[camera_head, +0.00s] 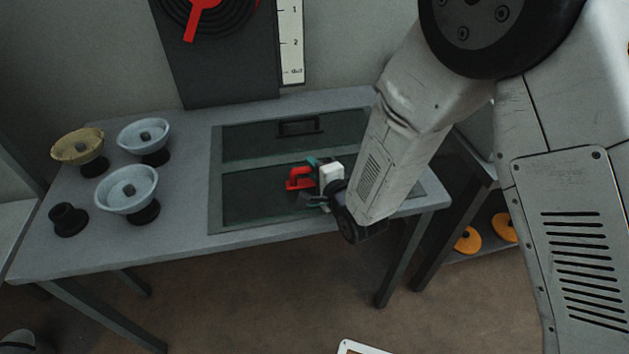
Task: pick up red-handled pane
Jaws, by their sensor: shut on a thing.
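The red-handled pane (252,201) is a dark, glassy panel lying in the near part of a frame (217,160) set into the grey table. Its red handle (298,178) stands up near the middle of the frame. My gripper (312,181) comes in from the right and is shut on the red handle; my wrist and arm hide the right part of the pane. I cannot tell whether the pane is lifted at all from the frame. A second dark pane (255,141) with a black handle (298,126) lies in the far part of the frame.
On the table's (110,245) left stand a yellow bowl (76,147), two pale blue bowls (144,134) (126,188) on black stands, and an empty black stand (68,219). A dark board with a red pointer (201,18) stands behind. Orange discs (504,226) lie on a shelf at right.

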